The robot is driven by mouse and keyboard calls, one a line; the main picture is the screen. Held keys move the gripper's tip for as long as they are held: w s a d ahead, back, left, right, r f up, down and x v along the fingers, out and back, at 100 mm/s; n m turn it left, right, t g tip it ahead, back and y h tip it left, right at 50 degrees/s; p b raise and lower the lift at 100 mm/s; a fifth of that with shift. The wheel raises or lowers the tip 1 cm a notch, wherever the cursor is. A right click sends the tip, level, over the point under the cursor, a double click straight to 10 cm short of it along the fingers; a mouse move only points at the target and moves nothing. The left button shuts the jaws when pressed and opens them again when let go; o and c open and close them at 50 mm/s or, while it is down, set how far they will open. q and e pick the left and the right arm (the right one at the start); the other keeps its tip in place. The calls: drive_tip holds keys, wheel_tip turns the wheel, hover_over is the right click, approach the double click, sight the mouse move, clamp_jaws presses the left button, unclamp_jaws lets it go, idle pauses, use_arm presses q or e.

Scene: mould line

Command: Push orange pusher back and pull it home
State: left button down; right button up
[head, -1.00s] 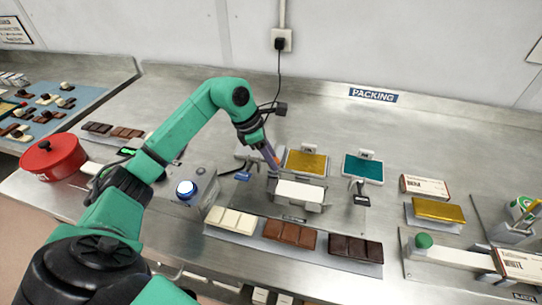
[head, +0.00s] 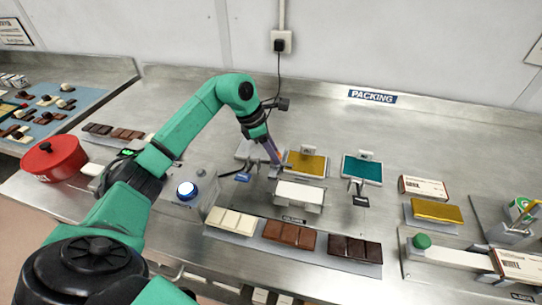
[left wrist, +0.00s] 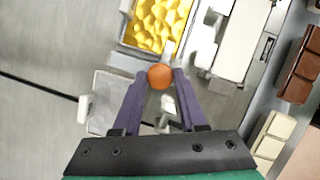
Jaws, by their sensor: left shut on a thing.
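The orange pusher shows in the left wrist view as a round orange knob (left wrist: 160,76) between the two purple fingers of my left gripper (left wrist: 159,78). The fingers are shut on it. In the head view my left gripper (head: 277,160) points down just left of the gold foil sheet (head: 306,165), and the knob is mostly hidden there. A white block (head: 300,192) lies in front of the gripper. What lies below the knob is hidden by the fingers.
A teal foil sheet (head: 362,168) is to the right. White (head: 231,221), brown (head: 289,235) and dark (head: 354,249) chocolate bars lie in front. A box with a blue button (head: 187,190) stands left, under my arm.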

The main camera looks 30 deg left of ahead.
use_arm(q)
drive_tip(key=w, duration=0.2)
drive_tip(key=w+a, duration=0.1)
drive_tip(key=w, duration=0.2)
drive_tip(key=shift+w+a+r, duration=0.1)
drive_tip(key=shift+w+a, duration=0.15)
drive_tip(key=shift+w, duration=0.2)
drive_tip(key=shift+r, duration=0.1)
drive_tip(key=c, duration=0.5)
unclamp_jaws()
drive_tip(key=shift+w+a, duration=0.1)
